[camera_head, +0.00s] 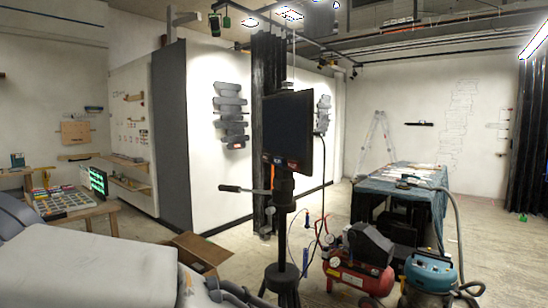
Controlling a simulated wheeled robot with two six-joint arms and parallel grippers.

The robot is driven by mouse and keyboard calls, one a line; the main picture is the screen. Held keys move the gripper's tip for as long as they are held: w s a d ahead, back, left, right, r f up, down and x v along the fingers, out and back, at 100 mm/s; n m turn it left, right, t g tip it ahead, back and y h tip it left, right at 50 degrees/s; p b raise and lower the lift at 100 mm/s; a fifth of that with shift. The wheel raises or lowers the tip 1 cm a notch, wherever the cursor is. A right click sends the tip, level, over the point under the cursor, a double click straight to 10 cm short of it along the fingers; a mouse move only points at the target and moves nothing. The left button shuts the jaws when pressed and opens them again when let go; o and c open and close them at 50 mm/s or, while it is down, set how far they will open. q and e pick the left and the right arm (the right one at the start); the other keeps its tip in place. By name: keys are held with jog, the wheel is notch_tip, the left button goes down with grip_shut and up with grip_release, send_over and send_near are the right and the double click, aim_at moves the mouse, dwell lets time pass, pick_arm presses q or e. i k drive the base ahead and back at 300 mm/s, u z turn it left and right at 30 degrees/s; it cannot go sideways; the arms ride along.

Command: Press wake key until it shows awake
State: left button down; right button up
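No key marked as a wake key can be made out in the camera_head view. A dark flat screen (289,127) stands upright on a black tripod stand (282,225) near the middle; its face looks blank. Small blue and red-orange marks show along its lower edge, too small to read. A small panel with lit green rows (98,182) stands on a wooden table at the far left; its text cannot be read. Neither of my grippers is in view.
The wooden table (107,208) holds a tray of small coloured items. A cardboard box (196,252) sits behind a large pale grey surface (95,270) at lower left. A red compressor (357,276), a blue vacuum (432,271) and a cloth-covered table (376,187) crowd the right. Floor at far right looks clear.

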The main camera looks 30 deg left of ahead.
aim_at(267, 158)
jog(key=u, duration=0.5)
jog(key=i, duration=0.9)
jog(key=u, duration=0.7)
